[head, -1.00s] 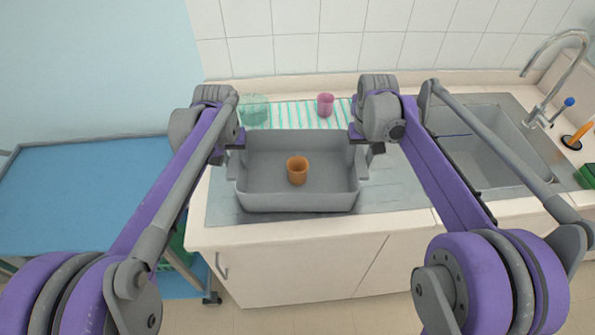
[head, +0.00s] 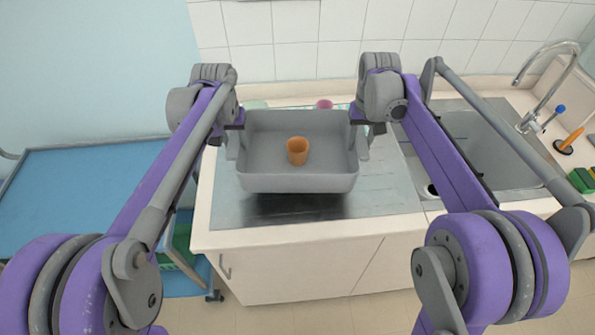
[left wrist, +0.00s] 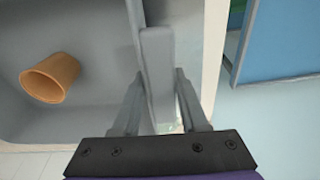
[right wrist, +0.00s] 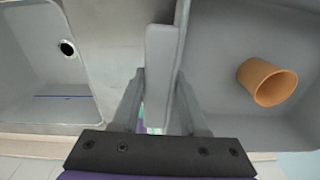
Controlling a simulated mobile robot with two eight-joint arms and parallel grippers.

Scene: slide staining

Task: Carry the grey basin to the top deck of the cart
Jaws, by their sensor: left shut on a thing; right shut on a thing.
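The grey basin (head: 300,181) hangs level above the metal drainboard, with a shadow beneath it. An orange cup (head: 298,151) stands inside it. My left gripper (head: 234,142) is shut on the basin's left handle, which shows between the fingers in the left wrist view (left wrist: 158,75). My right gripper (head: 362,140) is shut on the right handle, seen in the right wrist view (right wrist: 160,75). The cart's blue top deck (head: 80,200) is at the left, bare where visible; my left arm hides part of it.
The sink (head: 480,150) and tap (head: 545,90) are to the right. A pink cup (head: 324,104) and a greenish glass dish (head: 255,104) stand behind the basin. A green object (head: 582,180) lies at the far right. The tiled wall is behind the counter.

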